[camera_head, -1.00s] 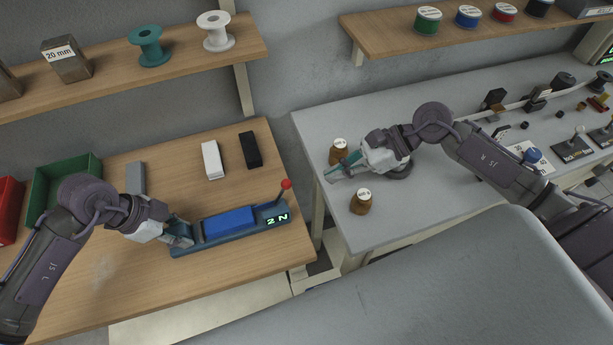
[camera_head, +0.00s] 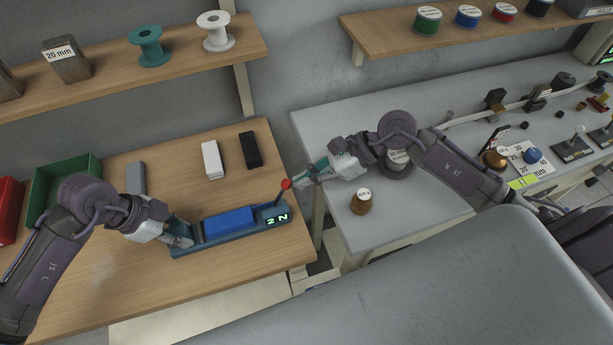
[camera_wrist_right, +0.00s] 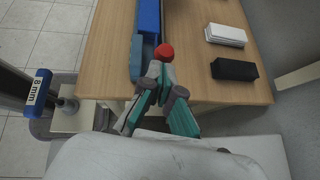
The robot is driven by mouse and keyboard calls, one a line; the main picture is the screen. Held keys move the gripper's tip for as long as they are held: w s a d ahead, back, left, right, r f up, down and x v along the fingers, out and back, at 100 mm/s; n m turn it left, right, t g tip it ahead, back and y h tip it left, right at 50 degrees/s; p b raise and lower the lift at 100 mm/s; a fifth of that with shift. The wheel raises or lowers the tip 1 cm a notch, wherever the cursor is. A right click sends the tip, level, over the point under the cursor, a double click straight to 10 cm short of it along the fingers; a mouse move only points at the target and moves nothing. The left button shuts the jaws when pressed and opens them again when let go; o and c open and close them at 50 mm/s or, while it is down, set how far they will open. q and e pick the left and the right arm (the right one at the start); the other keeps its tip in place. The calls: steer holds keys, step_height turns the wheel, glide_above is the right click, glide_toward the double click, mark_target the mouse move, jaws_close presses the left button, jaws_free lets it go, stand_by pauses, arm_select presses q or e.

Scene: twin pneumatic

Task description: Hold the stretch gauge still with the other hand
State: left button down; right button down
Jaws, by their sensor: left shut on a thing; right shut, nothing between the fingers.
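The stretch gauge (camera_head: 252,229) is a long dark-blue body with a bright blue block, a green-lit display reading "2 N" and a red-knobbed lever (camera_head: 286,184) at its right end. It lies on the wooden table. My left gripper (camera_head: 186,240) is shut on the gauge's left end. My right gripper (camera_head: 300,182) is shut and empty, just right of the red knob. In the right wrist view, its fingertips (camera_wrist_right: 160,84) are close to the red knob (camera_wrist_right: 164,52); I cannot tell whether they touch it. The gauge's blue body (camera_wrist_right: 146,40) shows beyond.
A white block (camera_head: 212,160) and a black block (camera_head: 250,150) lie behind the gauge. A green bin (camera_head: 65,182) stands at the left. A gap separates the wooden table (camera_head: 130,290) from the grey table (camera_head: 400,230), where a brown weight (camera_head: 361,205) stands below my right arm.

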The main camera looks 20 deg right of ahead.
mark_target(288, 183)
steer(key=shift+a+r, duration=0.2)
steer(key=shift+a, duration=0.05)
steer(key=shift+a+r+h, duration=0.1)
steer(key=shift+a+h, duration=0.05)
steer(key=shift+h, duration=0.25)
steer(key=shift+a+r+h, duration=0.6)
steer(key=shift+a+h, duration=0.2)
steer(key=shift+h, duration=0.1)
steer(key=shift+w+a+r+n+h, duration=0.15)
steer(key=shift+a+h, duration=0.4)
steer(key=shift+a, duration=0.4)
steer(key=shift+a+r+n+h, duration=0.1)
steer(key=shift+a+r+h, duration=0.1)
steer(key=shift+a+h, duration=0.6)
steer(key=shift+w+a+r+n+h, duration=0.15)
steer(key=shift+a+h, duration=0.2)
steer(key=shift+a, duration=0.8)
steer(key=shift+s+r, duration=0.1)
steer(key=shift+r, duration=0.75)
